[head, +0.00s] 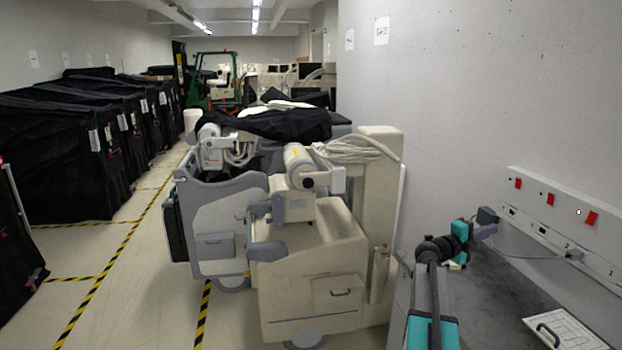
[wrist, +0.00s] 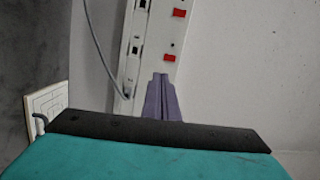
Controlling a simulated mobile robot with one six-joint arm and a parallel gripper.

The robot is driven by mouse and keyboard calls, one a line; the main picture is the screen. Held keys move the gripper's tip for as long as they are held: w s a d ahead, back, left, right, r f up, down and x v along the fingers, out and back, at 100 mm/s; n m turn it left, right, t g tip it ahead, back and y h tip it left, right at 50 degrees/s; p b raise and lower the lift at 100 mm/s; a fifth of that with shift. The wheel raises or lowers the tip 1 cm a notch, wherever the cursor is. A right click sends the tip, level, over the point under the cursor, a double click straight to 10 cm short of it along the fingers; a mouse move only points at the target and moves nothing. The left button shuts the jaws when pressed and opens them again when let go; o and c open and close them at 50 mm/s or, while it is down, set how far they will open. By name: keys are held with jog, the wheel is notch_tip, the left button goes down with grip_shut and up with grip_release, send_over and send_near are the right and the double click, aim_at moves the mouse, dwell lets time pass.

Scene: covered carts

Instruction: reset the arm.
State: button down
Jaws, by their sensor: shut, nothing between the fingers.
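My arm, teal and black, rises from the bottom right in the head view above a dark grey worktop (head: 470,295). My gripper (head: 492,229) is at its end, with purple fingers pointing right toward the wall with the sockets. In the wrist view the two purple fingers of my gripper (wrist: 160,78) lie together with nothing between them. Behind them is the white socket strip (wrist: 132,50) with red switches. The strip also shows in the head view (head: 533,199). I cannot tell the exact gap between the fingertips and the strip.
A white panel with a dark handle (head: 566,333) lies on the worktop at the bottom right. A grey cable (wrist: 98,45) hangs by the strip. A large beige machine (head: 310,255) stands left of the worktop. Black covered carts (head: 65,150) line the left wall, with an open aisle between.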

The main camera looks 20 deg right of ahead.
jog(key=w+a+f+n+t+y+b, duration=0.1)
jog(key=w+a+f+n+t+y, duration=0.2)
jog(key=w+a+f+n+t, duration=0.7)
jog(key=w+a+f+n+t+y+b, duration=0.15)
jog(key=w+a+f+n, duration=0.25)
jog(key=w+a+f, duration=1.2)
jog(key=s+a+f+n+t+y, duration=0.1)
jog(key=a+f+n+y, duration=0.25)
jog(key=a+f, duration=0.5)
jog(key=s+a+f+n+y, duration=0.1)
jog(key=a+f+n+y, duration=0.4)
jog(key=a, duration=0.7)
jog(key=s+a+f+n+t+y, duration=0.1)
jog(key=a+f+y, duration=0.1)
jog(key=a+f, duration=0.7)
jog(key=s+a+f+n+g+y+b, duration=0.1)
jog(key=s+a+f+n+g+y, duration=0.6)
jog(key=s+a+f, duration=1.15)
jog(key=s+d+r+n+g+h, duration=0.1)
jog(key=s+g, duration=0.4)
jog(key=s, duration=0.8)
jog(key=s+d+n+g+h, duration=0.2)
jog(key=s+n+g, duration=0.2)
jog(key=s, duration=1)
jog(key=shift+s+r+g, duration=0.2)
jog(key=shift+r+g, duration=0.2)
jog(key=shift+g, duration=0.55)
